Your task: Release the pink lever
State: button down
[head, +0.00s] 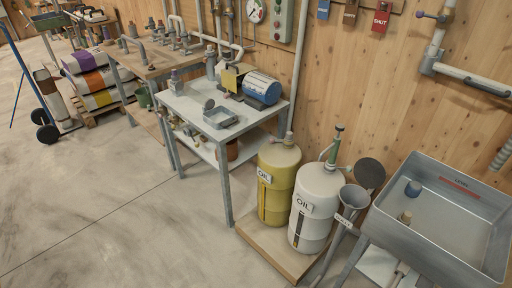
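No clearly pink lever stands out. A small pinkish-mauve fitting (288,136) sits on top of the yellow oil tank (278,185). A purple-tipped valve handle (428,15) sticks out to the left from the wall pipe at the upper right. I cannot tell which of these, if either, is the lever, and both are too small to tell their position. My gripper and arm are not in view.
A white oil tank (318,205) with a green-handled pump stands beside the yellow one on a wooden base (262,245). A grey metal sink (400,235) is at right. A grey table (190,103) holds a blue motor (262,88).

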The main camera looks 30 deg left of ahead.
aim_at(271, 140)
jog(key=z, duration=0.75)
jog(key=k, duration=0.15)
jog(key=u, duration=3.45)
jog(key=i, duration=1)
jog(key=u, duration=0.25)
